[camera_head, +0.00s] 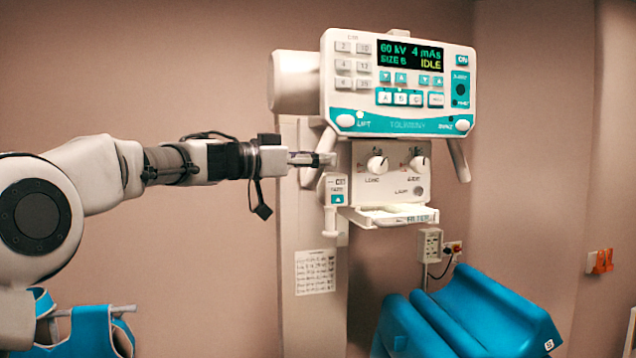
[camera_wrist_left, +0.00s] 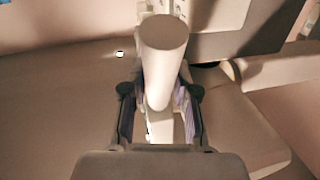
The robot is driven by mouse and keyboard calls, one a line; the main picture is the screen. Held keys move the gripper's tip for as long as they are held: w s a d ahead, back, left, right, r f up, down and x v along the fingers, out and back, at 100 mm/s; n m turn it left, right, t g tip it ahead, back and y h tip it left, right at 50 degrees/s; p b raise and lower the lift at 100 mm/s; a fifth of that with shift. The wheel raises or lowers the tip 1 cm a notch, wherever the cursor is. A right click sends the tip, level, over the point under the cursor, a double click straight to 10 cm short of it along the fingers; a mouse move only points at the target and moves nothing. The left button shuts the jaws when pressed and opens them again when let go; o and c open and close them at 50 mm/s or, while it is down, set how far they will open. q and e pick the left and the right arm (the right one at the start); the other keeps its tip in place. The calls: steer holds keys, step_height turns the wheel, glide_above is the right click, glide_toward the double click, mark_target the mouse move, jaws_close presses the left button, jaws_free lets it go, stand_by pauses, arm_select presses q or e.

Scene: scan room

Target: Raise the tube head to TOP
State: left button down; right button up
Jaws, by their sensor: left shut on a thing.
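The white tube head (camera_head: 352,98) is mounted on a pale upright column (camera_head: 312,225). Its panel display (camera_head: 412,54) reads 60 kV, 4 mAs, SIZE S and IDLE. My left gripper (camera_head: 322,158) reaches in from the left and is shut on the tube head's left handle (camera_head: 327,138). In the left wrist view the rounded white handle (camera_wrist_left: 164,60) stands between the fingers of my gripper (camera_wrist_left: 160,110). A small label with a teal up arrow (camera_head: 337,198) is on the column carriage just below the gripper. My right gripper is out of view.
A collimator box with two knobs (camera_head: 391,176) hangs under the panel, with a filter tray (camera_head: 392,216) below. A blue padded support (camera_head: 465,315) stands lower right. A blue apron (camera_head: 92,332) hangs lower left. A wall socket (camera_head: 431,245) is behind.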

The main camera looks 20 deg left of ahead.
arm_select(q)
steer(key=shift+r, duration=0.3)
steer(key=c, duration=0.9)
jaws_free()
steer(key=shift+f, duration=0.1)
steer(key=shift+o, duration=0.2)
steer(key=shift+w+d, duration=0.15)
steer(key=v, duration=1.1)
steer(key=shift+s+a, duration=0.2)
steer(key=shift+a, duration=0.05)
